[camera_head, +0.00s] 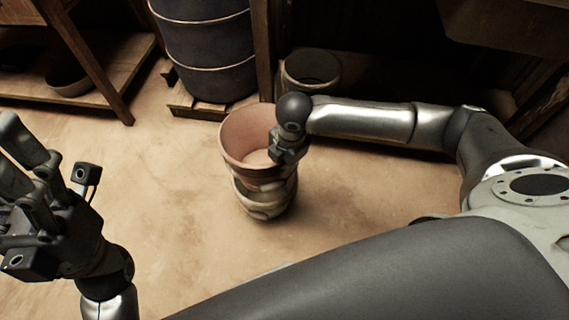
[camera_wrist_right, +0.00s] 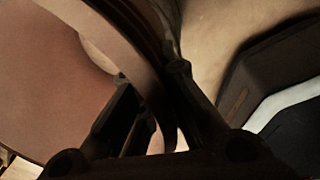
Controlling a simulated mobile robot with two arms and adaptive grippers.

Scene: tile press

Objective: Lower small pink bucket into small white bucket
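The small pink bucket (camera_head: 238,135) is upright in the head view, its open mouth facing up. The small white bucket (camera_head: 262,203) stands on the floor directly below it. The pink bucket's lower part overlaps the white bucket's rim, and I cannot tell how deep it sits inside. My right gripper (camera_head: 286,158) is at the pink bucket's right wall. In the right wrist view the fingers (camera_wrist_right: 150,105) close around the pink bucket's rim and wall (camera_wrist_right: 50,85). My left gripper (camera_head: 30,165) is raised at the left, away from both buckets, fingers spread and empty.
A dark banded barrel (camera_head: 208,50) stands on a low wooden base behind the buckets. A wooden shelf with a bowl (camera_head: 70,82) is at the back left. The floor (camera_head: 165,190) left of the buckets is clear.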

